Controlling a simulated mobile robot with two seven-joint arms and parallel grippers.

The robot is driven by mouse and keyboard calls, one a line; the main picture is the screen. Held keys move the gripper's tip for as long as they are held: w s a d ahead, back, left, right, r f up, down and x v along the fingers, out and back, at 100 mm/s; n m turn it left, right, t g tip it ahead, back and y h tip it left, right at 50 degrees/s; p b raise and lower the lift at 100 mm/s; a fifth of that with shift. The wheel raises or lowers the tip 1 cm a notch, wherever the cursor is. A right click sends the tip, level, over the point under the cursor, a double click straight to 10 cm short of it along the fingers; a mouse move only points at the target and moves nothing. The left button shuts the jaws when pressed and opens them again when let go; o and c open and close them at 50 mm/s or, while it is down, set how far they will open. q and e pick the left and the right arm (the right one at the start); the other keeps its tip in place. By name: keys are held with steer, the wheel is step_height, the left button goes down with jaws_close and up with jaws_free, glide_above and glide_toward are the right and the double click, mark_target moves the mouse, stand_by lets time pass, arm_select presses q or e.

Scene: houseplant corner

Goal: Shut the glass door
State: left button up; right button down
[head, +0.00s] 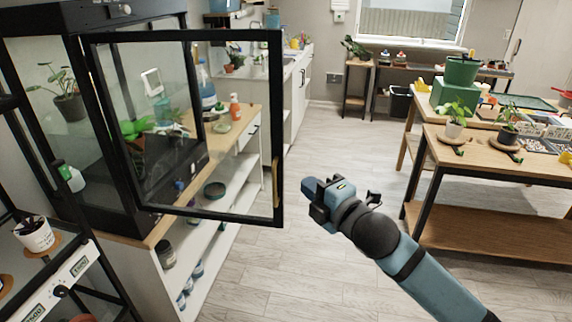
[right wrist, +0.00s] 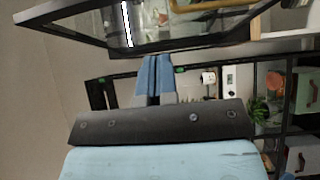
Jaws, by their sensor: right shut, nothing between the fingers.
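The glass door (head: 279,120) of the black cabinet (head: 60,130) stands wide open in the head view. Its black frame swings out to the right over the floor, and a brass-coloured handle (head: 275,182) is on its free edge. My right gripper (head: 307,187) is shut and empty, just right of the door's lower free corner, and it looks apart from the door. In the right wrist view the shut blue fingers (right wrist: 157,62) point at the door's dark frame (right wrist: 170,47). Whether they touch it cannot be told. My left gripper is not in view.
A wooden shelf unit (head: 225,165) with pots and bottles stands behind the door. A wooden table (head: 480,150) with plants is at the right. A black rack with a potted plant (head: 35,234) is at the near left. The floor (head: 310,150) between is clear.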

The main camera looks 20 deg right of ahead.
steer(key=p, duration=0.1)
glide_toward(278, 150)
steer(key=w+a, duration=0.3)
steer(key=a, duration=0.1)
steer(key=w+d, duration=0.1)
steer(key=w, duration=0.1)
steer(key=shift+w+d+p, duration=0.3)
steer(key=shift+w+d, duration=0.05)
steer(key=shift+d, duration=0.05)
steer(key=shift+w+d, duration=0.2)
steer(key=shift+w, duration=0.1)
